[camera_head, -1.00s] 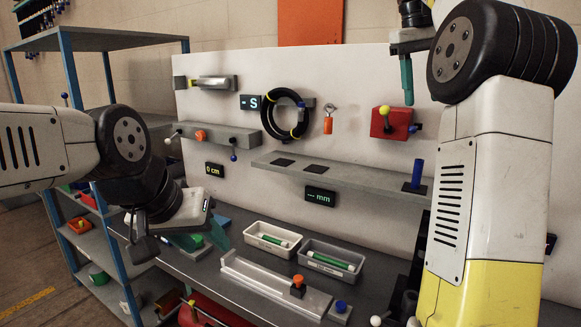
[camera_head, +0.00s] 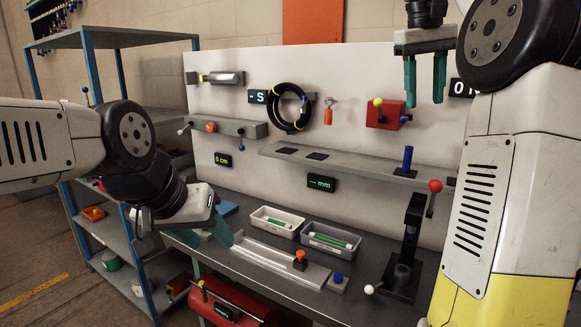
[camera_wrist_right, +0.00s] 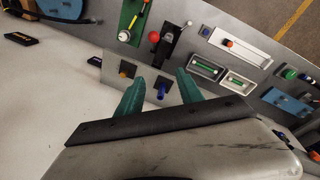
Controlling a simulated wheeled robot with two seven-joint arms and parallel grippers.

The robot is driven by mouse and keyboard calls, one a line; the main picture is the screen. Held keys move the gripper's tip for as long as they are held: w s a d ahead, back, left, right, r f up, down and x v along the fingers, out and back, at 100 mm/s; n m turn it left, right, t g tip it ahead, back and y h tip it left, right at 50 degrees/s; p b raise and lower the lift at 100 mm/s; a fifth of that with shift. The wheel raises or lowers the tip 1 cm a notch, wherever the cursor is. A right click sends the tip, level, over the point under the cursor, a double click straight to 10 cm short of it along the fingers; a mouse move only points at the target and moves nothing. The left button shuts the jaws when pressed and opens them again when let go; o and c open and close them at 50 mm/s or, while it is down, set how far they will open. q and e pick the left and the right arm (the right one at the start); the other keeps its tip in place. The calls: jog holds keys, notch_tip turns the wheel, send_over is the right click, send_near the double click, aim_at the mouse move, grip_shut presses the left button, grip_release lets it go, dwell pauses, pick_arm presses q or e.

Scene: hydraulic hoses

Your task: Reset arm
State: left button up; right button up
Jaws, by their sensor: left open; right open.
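My right gripper (camera_head: 425,85) hangs in the upper right of the head view, pointing down in front of the white panel. Its two green fingers are apart with nothing between them. The right wrist view also shows its fingers (camera_wrist_right: 160,88) spread and empty. My left gripper (camera_head: 205,236) is at the lower left of the head view, near the left end of the bench. Its green fingers are apart and partly overlap the bench, and I see nothing held. Both arms are bent, and the right arm covers the right side of the head view.
A black hose coil (camera_head: 287,108) hangs on the panel (camera_head: 350,75) above a grey shelf (camera_head: 345,164). Trays (camera_head: 330,247), a metal channel (camera_head: 270,256) and a red-knobbed lever stand (camera_head: 412,235) are on the bench. A red cylinder (camera_head: 230,296) sits below. Blue-framed shelving (camera_head: 130,35) stands left.

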jog(key=s+a+f+t+y, duration=0.2)
jog(key=s+a+f, duration=0.5)
jog(key=s+f, duration=0.2)
jog(key=s+a+f+t+y, duration=0.2)
jog(key=s+a+f, duration=0.4)
jog(key=f, duration=0.7)
jog(key=s+t, duration=0.1)
jog(key=s, duration=0.1)
jog(key=shift+s+a+f, duration=0.3)
jog(key=shift+s+a, duration=0.05)
